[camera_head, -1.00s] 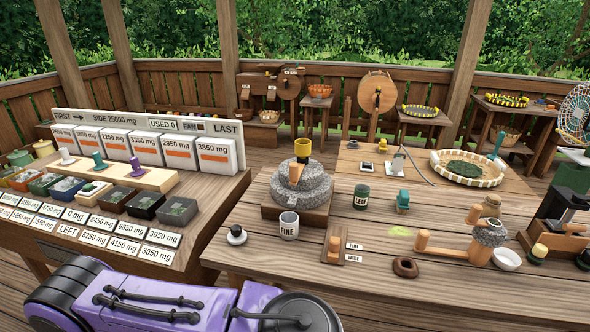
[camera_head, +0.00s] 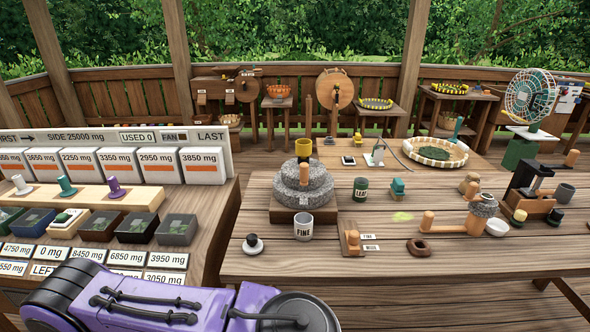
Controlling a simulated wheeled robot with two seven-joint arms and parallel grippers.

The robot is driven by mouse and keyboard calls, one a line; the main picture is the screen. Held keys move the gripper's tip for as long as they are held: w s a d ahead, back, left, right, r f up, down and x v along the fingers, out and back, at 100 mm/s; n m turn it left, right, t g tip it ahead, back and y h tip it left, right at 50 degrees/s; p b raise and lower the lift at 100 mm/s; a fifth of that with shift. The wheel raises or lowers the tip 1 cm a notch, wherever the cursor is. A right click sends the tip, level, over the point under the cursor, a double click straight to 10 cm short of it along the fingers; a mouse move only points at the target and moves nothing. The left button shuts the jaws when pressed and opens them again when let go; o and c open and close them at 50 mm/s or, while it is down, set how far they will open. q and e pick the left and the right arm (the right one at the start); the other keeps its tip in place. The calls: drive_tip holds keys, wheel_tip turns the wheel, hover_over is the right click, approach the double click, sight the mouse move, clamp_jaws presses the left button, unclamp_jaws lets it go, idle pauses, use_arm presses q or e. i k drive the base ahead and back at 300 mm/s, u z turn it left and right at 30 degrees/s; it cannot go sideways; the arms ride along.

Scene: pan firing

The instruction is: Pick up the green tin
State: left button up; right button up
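A small dark green tin (camera_head: 360,189) with a pale label, which seems to read LEAF, stands upright on the wooden worktable (camera_head: 330,262). It is right of the stone mill (camera_head: 303,186) and left of a small teal object (camera_head: 397,189). Nothing touches the tin. Neither of my grippers shows in the head view; only a purple part of my own body fills the bottom left.
A grey FINE cup (camera_head: 303,226), a wooden block with labels (camera_head: 352,238) and a brown ring (camera_head: 418,247) stand in front of the tin. A hand grinder (camera_head: 480,213) is to the right. The left table (camera_head: 222,216) holds weight-marked boxes.

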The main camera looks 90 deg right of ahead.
sight(360, 189)
drive_tip(key=z, duration=2.75)
